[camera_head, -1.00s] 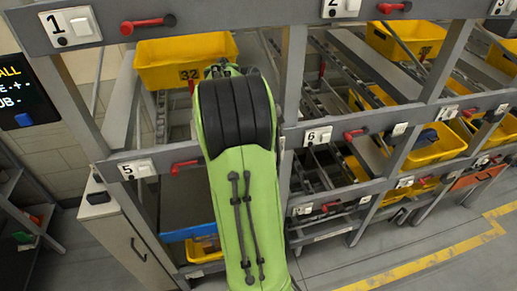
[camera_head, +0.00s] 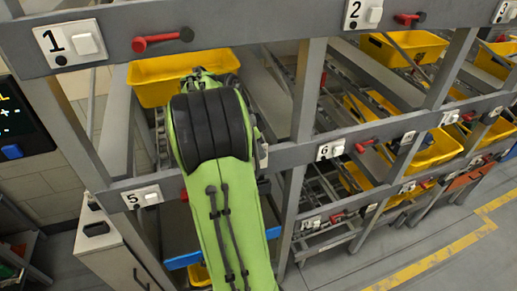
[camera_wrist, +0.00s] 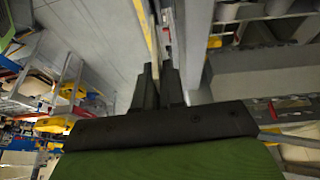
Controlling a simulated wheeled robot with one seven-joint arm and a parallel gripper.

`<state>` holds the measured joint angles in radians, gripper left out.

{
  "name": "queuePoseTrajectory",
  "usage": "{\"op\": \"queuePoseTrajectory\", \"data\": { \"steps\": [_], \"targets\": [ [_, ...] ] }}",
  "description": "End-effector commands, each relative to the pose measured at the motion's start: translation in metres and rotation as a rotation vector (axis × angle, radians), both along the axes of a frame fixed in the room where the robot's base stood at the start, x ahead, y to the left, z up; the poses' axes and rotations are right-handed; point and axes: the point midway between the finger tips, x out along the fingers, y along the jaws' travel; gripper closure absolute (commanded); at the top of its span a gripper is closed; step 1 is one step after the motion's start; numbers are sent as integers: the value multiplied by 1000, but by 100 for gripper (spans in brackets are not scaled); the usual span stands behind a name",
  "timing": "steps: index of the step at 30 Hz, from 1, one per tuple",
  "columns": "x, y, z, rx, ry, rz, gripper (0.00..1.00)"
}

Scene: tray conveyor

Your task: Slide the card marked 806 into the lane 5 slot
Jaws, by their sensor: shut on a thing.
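The lane 5 label (camera_head: 141,197) is a white plate with a black 5 on the lower grey beam, at left in the head view. My green and black arm reaches into the rack just right of it and hides my gripper there. In the wrist view my gripper (camera_wrist: 157,76) has its dark fingers close together, shut on a thin thing. A narrow pale yellow strip (camera_wrist: 149,32) runs up from the fingertips, perhaps the card seen edge-on. No number 806 is readable. I cannot tell how the strip stands to the lane 5 slot.
The grey upper beam (camera_head: 230,25) with lane signs 1 to 3 crosses above my arm. A yellow bin (camera_head: 150,84) sits behind it. Red levers, such as one (camera_head: 163,39) by sign 1, stick out. A cabinet (camera_head: 118,262) stands lower left; floor is open at lower right.

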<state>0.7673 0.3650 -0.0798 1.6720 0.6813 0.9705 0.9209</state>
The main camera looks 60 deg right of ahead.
Motion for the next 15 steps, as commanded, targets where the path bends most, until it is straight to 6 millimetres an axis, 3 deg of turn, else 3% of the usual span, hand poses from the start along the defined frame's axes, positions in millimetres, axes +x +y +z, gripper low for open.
{"op": "queuePoseTrajectory", "data": {
  "steps": [1, 9, 15],
  "targets": [
    [0, 0, -12, 0, 0, -1, 100],
    [0, 0, -45, 1, 1, 0, 100],
    [0, 0, -55, 1, 1, 1, 100]
  ]
}}
